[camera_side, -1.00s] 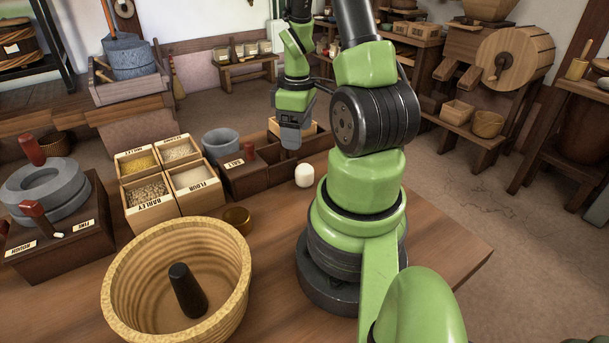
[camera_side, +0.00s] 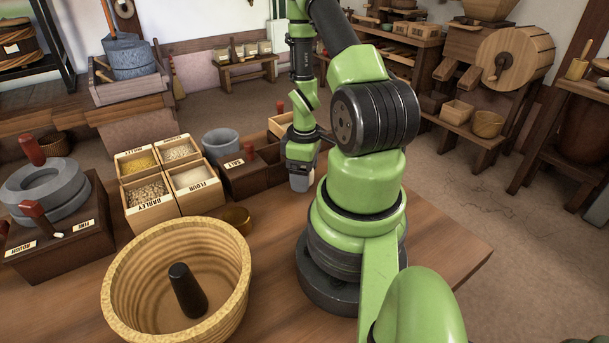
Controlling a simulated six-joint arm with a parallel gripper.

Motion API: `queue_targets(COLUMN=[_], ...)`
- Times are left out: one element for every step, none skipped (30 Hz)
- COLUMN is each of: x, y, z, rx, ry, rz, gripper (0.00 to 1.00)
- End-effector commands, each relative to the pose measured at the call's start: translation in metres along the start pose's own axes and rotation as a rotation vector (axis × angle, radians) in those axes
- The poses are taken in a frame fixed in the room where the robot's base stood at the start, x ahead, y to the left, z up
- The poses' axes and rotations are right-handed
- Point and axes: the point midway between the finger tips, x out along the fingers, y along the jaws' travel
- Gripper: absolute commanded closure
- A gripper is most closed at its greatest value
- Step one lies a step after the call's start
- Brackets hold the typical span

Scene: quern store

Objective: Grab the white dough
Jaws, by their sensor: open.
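The white dough (camera_side: 311,178) stands on the wooden table, left of my arm's base. Only a pale sliver of it shows at the right, because my gripper covers most of it. My gripper (camera_side: 299,186) points down with its grey fingers low, right at the dough. Its jaws are open. Whether the fingers touch the dough cannot be told from this view.
Left of my gripper stand a dark tray (camera_side: 243,181) labelled salt and a grain box (camera_side: 150,213) with several compartments. A small brown bowl (camera_side: 237,219) and a large wicker basket (camera_side: 232,290) stand nearer. The table (camera_side: 272,250) is clear between basket and arm base.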

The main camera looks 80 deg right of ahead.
Motion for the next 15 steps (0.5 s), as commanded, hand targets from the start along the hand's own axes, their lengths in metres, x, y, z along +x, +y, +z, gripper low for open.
queue_targets(x=[0.0030,0.0039,0.0044,0.0045,0.0044,0.0043,0.0042,0.0042,0.0041,0.0041,0.0040,0.0040,0.0040,0.0040,0.0039], y=[-0.0003,-0.0003,-0.0003,-0.0002,-0.0001,-0.0001,-0.0001,-0.0001,-0.0001,-0.0001,-0.0001,-0.0001,-0.0001,-0.0001,-0.0001], z=[0.0000,0.0000,0.0000,-0.0001,-0.0001,-0.0001,-0.0002,-0.0002,-0.0002,-0.0002,-0.0002,-0.0002,-0.0002,-0.0002,-0.0002], rx=[-0.001,-0.001,-0.001,-0.001,-0.001,-0.001,-0.001,-0.001,-0.001,-0.001,-0.001,-0.001,-0.001,-0.001,-0.001], ry=[0.000,0.000,0.000,0.000,0.000,0.001,0.001,0.001,0.001,0.000,0.001,0.000,0.000,0.000,0.000], rz=[-0.001,-0.001,0.000,0.000,0.000,0.001,0.001,0.001,0.001,0.000,0.000,0.000,0.000,0.000,0.000], gripper=[0.28,0.28,0.28,0.28,0.28,0.28,0.28,0.28,0.33,0.40,0.46,0.56,0.63,0.69,0.79])
